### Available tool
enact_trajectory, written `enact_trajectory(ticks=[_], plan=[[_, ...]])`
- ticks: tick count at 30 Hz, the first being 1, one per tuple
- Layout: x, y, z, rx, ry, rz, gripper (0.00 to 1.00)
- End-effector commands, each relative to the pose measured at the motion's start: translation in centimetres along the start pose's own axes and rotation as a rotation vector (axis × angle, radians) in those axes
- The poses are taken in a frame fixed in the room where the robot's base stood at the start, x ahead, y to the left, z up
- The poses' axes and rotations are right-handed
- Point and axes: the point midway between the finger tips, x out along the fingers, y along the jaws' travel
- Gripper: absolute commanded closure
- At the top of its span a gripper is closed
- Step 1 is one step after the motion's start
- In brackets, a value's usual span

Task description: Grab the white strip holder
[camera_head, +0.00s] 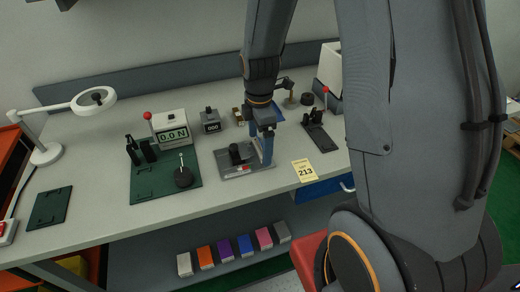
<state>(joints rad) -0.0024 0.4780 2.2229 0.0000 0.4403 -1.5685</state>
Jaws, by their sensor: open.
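My gripper (262,160) points down over the right part of a grey plate (263,168) on the bench. Its blue fingers are apart, and no held object shows between them. A black round part (238,153) stands on the plate, left of the fingers. A small white and red piece (243,169) lies near the plate's front edge, left of the fingertips. It is too small to tell whether it is the white strip holder. Whether the fingertips touch the plate cannot be told.
A force gauge (173,133) and a green board (150,185) stand left of the plate. A yellow 213 card (304,171) lies right, near the bench's front edge. A black fixture with a red-knobbed lever (320,130) is farther right. Several coloured boxes (225,250) sit below.

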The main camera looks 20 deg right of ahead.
Motion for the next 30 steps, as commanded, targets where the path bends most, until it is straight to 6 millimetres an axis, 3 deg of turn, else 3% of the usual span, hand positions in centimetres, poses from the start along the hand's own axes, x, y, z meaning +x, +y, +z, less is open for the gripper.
enact_trajectory(ticks=[1, 9, 11, 20, 30], plan=[[0.0, 0.0, 0.0, 0.0, 0.0, 0.0, 0.09], [0.0, 0.0, 0.0, 0.0, 0.0, 0.0, 0.54], [0.0, 0.0, 0.0, 0.0, 0.0, 0.0, 0.58], [-0.4, 0.0, 0.0, 0.0, 0.0, 0.0, 0.58], [-3.6, 0.2, 0.0, 0.0, 0.0, 0.005, 0.58]])
